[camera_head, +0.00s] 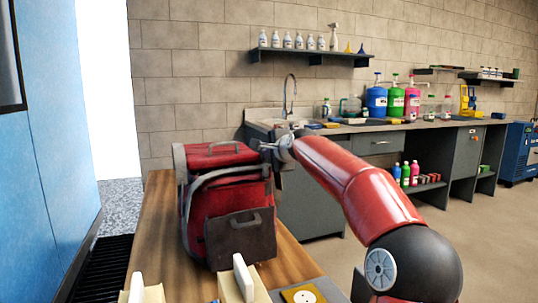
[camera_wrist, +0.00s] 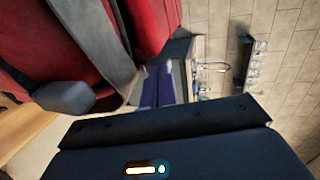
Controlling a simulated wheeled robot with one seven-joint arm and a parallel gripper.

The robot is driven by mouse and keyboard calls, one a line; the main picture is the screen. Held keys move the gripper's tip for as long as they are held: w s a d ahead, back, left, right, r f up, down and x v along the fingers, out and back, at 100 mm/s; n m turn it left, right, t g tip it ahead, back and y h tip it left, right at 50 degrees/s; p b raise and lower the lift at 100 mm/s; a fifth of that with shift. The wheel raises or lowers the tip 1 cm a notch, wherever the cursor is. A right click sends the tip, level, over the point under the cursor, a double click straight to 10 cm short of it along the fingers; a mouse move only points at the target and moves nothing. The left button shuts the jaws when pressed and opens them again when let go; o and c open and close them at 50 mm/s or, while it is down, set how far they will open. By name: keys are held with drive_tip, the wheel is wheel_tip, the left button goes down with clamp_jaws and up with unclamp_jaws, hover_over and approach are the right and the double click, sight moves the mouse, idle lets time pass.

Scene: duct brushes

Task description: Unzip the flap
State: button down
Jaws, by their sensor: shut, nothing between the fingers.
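A red bag (camera_head: 225,160) with grey trim stands upright on a wooden table. A dark flap (camera_head: 240,237) with a handle is on its front side. Grey bands run along the bag's edges; I cannot make out a zipper or its pull. My gripper (camera_head: 268,150) is at the bag's upper right edge, shut with nothing in it. Whether it touches the bag is unclear. The flap is not recognisable there.
The wooden table (camera_head: 160,205) also holds pale blocks (camera_head: 243,278) at its near end. A grey counter (camera_head: 300,185) with a sink, bottles and coloured jugs (camera_head: 375,101) runs along the wall behind. A blue panel (camera_head: 45,155) stands at the left. Open floor lies right.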

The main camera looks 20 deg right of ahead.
idle(0.3)
drive_tip(key=shift+w+r+p, duration=0.15)
drive_tip(key=shift+w+p, duration=0.05)
drive_tip(key=shift+p, duration=0.1)
drive_tip(key=w+p, duration=0.3)
drive_tip(key=w, duration=0.5)
drive_tip(key=shift+p, duration=0.35)
drive_tip(key=shift+w+a+f, duration=0.15)
drive_tip(key=shift+w+f, duration=0.05)
drive_tip(key=shift+w, duration=0.15)
